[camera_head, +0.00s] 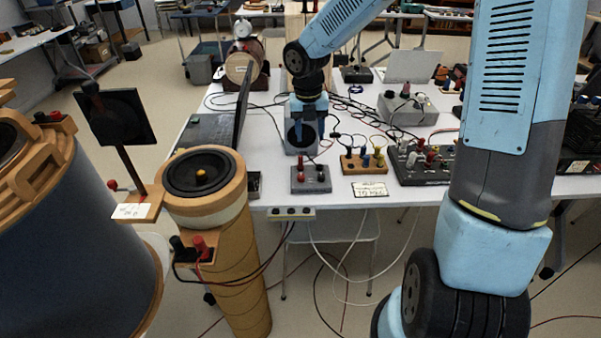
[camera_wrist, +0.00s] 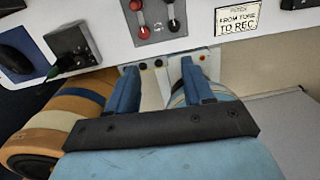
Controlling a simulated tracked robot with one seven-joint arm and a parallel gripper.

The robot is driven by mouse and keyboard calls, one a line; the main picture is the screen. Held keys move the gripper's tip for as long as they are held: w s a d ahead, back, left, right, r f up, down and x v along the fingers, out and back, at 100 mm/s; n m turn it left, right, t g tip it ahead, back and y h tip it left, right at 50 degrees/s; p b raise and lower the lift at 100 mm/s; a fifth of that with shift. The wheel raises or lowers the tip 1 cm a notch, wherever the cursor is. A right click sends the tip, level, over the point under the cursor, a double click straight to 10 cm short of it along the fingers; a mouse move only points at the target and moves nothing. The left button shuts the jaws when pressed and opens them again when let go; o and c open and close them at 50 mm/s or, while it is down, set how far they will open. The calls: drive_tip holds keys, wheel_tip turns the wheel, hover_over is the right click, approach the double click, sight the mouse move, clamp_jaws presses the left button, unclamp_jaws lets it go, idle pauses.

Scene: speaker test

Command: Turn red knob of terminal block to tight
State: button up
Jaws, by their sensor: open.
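A small grey block with a red knob and a black knob (camera_head: 311,179) sits at the table's front edge; its red knob (camera_wrist: 144,31) and black knob show at the top of the wrist view. Another terminal block, with a red knob (camera_head: 200,246) and a black knob, is on the side of the cardboard speaker tube (camera_head: 243,280). I cannot tell which block the task means, or how tight either red knob is. My gripper (camera_head: 308,137) is open and empty, fingers pointing down over the table in the head view. In the wrist view its fingertips (camera_wrist: 160,66) are apart, below the grey block.
A wooden block with coloured plugs (camera_head: 364,163) and a handwritten card (camera_head: 370,189) are right of the grey block. A socket strip (camera_head: 291,213) is on the table's front edge. Cables hang below it.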

sight(301, 176)
drive_tip(key=f+n, duration=0.1)
drive_tip(key=f, duration=0.4)
drive_tip(key=a+f+n, duration=0.1)
drive_tip(key=f, duration=0.4)
drive_tip(key=w+a+f+n, duration=0.1)
drive_tip(key=f, duration=0.5)
drive_tip(key=shift+w+a+y, duration=0.1)
drive_tip(key=shift+a+y, duration=0.05)
drive_tip(key=shift+y, duration=0.25)
clamp_jaws()
drive_tip(key=shift+a, duration=0.1)
